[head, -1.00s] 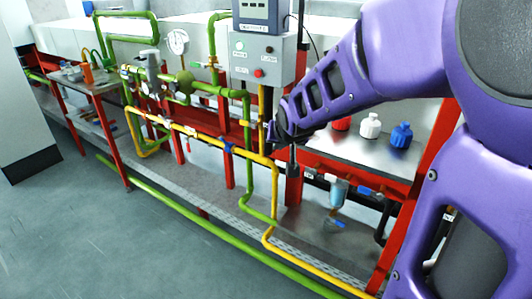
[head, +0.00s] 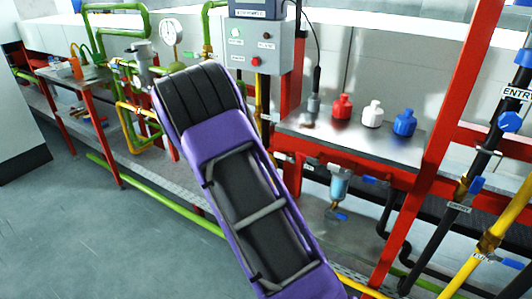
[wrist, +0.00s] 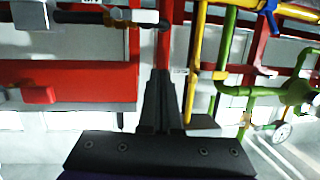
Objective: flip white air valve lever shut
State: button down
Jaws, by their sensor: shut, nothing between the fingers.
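My gripper (wrist: 161,78) shows in the lower middle of the wrist view, its dark fingers together with nothing between them. In the head view my purple arm covers the middle of the pipework, and the gripper itself is hidden. In the wrist view, which looks upside down, a dark horizontal pipe (wrist: 80,17) with a pale fitting (wrist: 120,17) lies beyond the fingertips, to their upper left. I cannot tell whether this fitting holds the white lever.
Red (head: 341,106), white (head: 372,114) and blue (head: 404,123) bottles stand on the metal bench. A filter bowl (head: 339,186) hangs beneath it. A grey control box (head: 250,48) is behind my arm. Yellow (wrist: 196,60) and green (wrist: 224,60) pipes stand right of the fingers in the wrist view.

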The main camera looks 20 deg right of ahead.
aim_at(277, 153)
jog(key=shift+m+g+h, duration=0.6)
jog(key=shift+g, duration=0.1)
jog(key=f, duration=0.1)
jog(key=s+d+f, duration=0.1)
jog(key=f, duration=0.1)
jog(key=shift+s+d+f, duration=0.25)
jog(key=shift+d+f, duration=0.05)
jog(key=b+x, duration=0.1)
jog(key=x, duration=0.9)
jog(key=shift+w+a+f+n+p, duration=0.25)
jog(key=shift+n+p, duration=0.2)
jog(key=shift+n, duration=0.25)
